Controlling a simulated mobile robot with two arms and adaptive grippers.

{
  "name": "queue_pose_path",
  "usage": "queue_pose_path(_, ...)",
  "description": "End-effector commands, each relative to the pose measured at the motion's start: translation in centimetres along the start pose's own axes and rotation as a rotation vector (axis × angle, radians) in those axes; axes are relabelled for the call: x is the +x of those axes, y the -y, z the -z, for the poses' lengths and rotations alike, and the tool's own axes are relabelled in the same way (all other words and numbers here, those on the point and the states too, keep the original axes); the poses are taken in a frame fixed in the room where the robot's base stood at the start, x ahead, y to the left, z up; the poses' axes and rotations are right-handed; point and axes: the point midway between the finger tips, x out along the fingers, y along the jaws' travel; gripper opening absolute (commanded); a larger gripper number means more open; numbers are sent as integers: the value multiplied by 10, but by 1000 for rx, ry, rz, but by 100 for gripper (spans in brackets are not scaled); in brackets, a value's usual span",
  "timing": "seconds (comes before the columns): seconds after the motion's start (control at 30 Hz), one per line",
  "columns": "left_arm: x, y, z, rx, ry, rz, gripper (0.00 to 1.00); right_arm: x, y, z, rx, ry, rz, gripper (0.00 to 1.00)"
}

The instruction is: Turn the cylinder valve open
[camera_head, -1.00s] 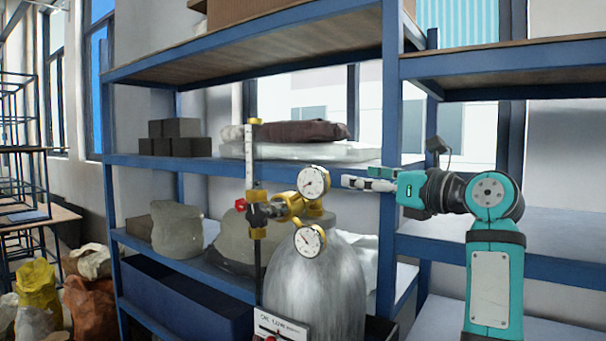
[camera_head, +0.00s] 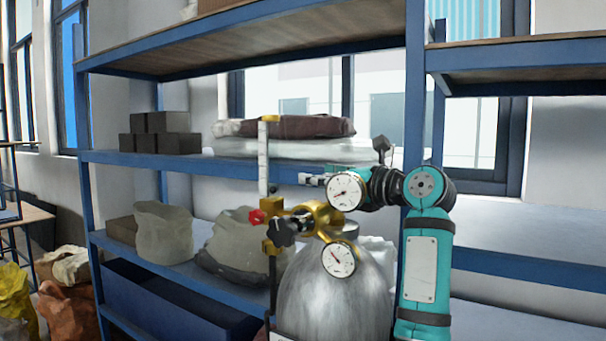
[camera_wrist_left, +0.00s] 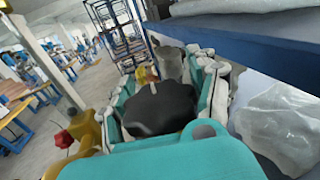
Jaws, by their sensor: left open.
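A grey gas cylinder (camera_head: 335,300) stands upright in the head view. Brass fittings (camera_head: 318,213) sit on its top with an upper gauge (camera_head: 345,192) and a lower gauge (camera_head: 339,259). A black knob (camera_head: 283,230) and a red knob (camera_head: 256,217) are at the left of the fittings; the red knob also shows at left in the left wrist view (camera_wrist_left: 64,138). My left gripper (camera_head: 308,180) is open above the fittings. Its fingers point left, partly hidden behind the upper gauge, apart from both knobs. My right gripper is not in view.
Blue-framed shelves (camera_head: 180,162) stand behind the cylinder, with dark boxes (camera_head: 160,133), stacked sacks (camera_head: 285,137) and pale bags (camera_head: 163,230). A marked upright post (camera_head: 263,160) stands just left of the fittings. Colourful sacks (camera_head: 65,305) lie at lower left.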

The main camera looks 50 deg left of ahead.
Motion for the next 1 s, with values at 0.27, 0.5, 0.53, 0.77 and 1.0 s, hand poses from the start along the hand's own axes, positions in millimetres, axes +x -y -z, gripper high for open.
queue_pose_path(0.27, 2, 2, 0, 0, 0, 4, 60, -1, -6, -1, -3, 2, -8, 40)
queue_pose_path(0.5, 2, 2, 0, 1, 0, 3, 48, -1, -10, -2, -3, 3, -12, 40)
queue_pose_path(0.53, 2, 2, 0, 1, 0, 3, 44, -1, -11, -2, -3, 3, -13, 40)
queue_pose_path(0.77, 2, 2, 0, 1, -1, 2, 14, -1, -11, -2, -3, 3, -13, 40)
queue_pose_path(1.0, 2, 2, 2, 2, -3, 2, 0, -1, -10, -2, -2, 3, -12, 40)
